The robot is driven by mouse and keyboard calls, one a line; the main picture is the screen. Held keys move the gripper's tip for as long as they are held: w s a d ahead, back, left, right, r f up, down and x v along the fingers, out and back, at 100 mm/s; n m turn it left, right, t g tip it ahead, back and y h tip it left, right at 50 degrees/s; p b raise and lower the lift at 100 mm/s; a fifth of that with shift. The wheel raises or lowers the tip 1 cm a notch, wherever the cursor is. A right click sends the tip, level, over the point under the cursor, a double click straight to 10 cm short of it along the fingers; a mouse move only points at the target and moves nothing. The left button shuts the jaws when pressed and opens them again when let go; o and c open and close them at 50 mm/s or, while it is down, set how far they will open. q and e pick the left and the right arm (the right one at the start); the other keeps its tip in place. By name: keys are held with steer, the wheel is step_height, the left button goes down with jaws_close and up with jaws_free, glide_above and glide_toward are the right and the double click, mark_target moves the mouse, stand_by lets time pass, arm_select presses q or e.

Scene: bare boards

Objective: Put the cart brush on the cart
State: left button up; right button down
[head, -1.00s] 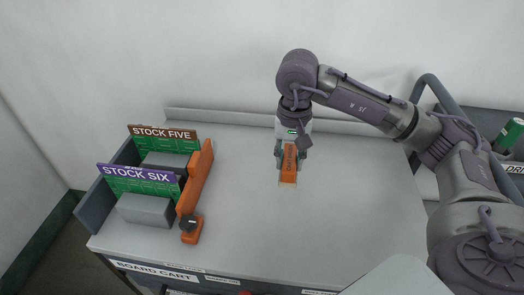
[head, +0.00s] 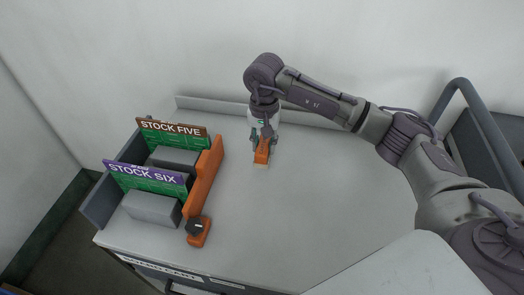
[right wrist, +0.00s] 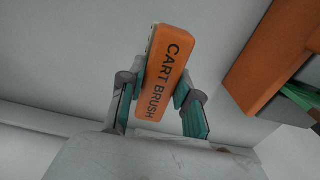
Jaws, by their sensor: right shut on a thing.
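The cart brush (head: 262,152) is an orange block with a pale lower edge. In the right wrist view the cart brush (right wrist: 168,68) shows the words CART BRUSH on its face. My right gripper (head: 264,136) is shut on it, with a finger on each side in the right wrist view (right wrist: 160,100). The brush is over the grey top of the board cart (head: 310,200), low and near the surface; I cannot tell whether it touches. My left gripper is not in view.
An orange bar with a black knob (head: 203,190) stands left of the brush. Beyond it, a rack holds green boards labelled STOCK FIVE (head: 172,130) and STOCK SIX (head: 145,175) with grey blocks. A low lip (head: 215,105) runs along the back. The cart top's middle and right are clear.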

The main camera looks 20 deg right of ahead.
mark_target(262, 142)
steer(key=shift+w+a+f, duration=0.2)
steer(key=shift+w+f, duration=0.05)
steer(key=shift+f, duration=0.15)
step_height(262, 142, down, 4)
steer(key=shift+r+p, duration=0.15)
steer(key=shift+p, duration=0.35)
steer(key=c, duration=0.8)
jaws_free()
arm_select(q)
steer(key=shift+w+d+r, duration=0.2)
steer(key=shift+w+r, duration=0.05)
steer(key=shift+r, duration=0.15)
arm_select(e)
steer(key=shift+r, duration=0.45)
arm_select(q)
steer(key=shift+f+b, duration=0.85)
steer(key=shift+b, duration=0.15)
arm_select(e)
step_height(262, 142, up, 11)
steer(key=shift+r, duration=0.1)
